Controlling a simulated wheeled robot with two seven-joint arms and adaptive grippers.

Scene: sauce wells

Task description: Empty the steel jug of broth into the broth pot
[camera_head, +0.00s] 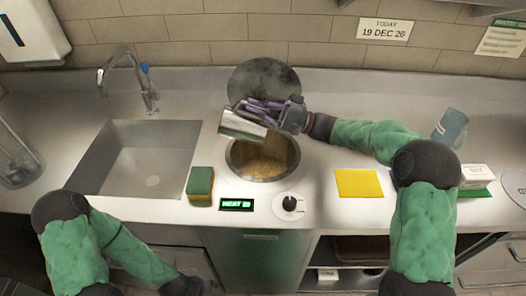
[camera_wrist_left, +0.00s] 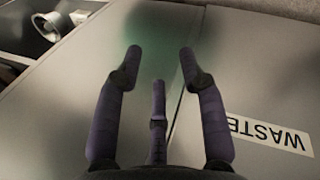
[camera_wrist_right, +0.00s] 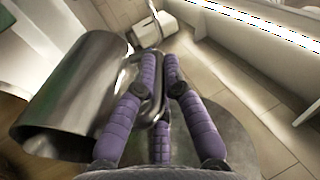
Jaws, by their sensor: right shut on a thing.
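The steel jug (camera_head: 240,126) is tipped far over on its side above the rim of the broth pot (camera_head: 232,176), a round well sunk in the counter. Yellow-brown broth (camera_head: 262,164) shows inside the pot; no pouring stream is visible. My right gripper (camera_head: 262,108) is shut on the jug's handle. The right wrist view shows the jug (camera_wrist_right: 78,95) beside the fingers (camera_wrist_right: 160,68), with its handle between them; I cannot see what is inside it. My left gripper (camera_wrist_left: 160,54) is open and empty, low in front of the cabinet fronts.
A dark round lid (camera_head: 264,76) lies behind the pot. A green-and-yellow sponge (camera_head: 200,186), a lit display (camera_head: 237,205) and a knob (camera_head: 289,204) sit around its front. A sink (camera_head: 140,158) is left; a yellow sheet (camera_head: 358,183) and a blue cup (camera_head: 450,127) are right.

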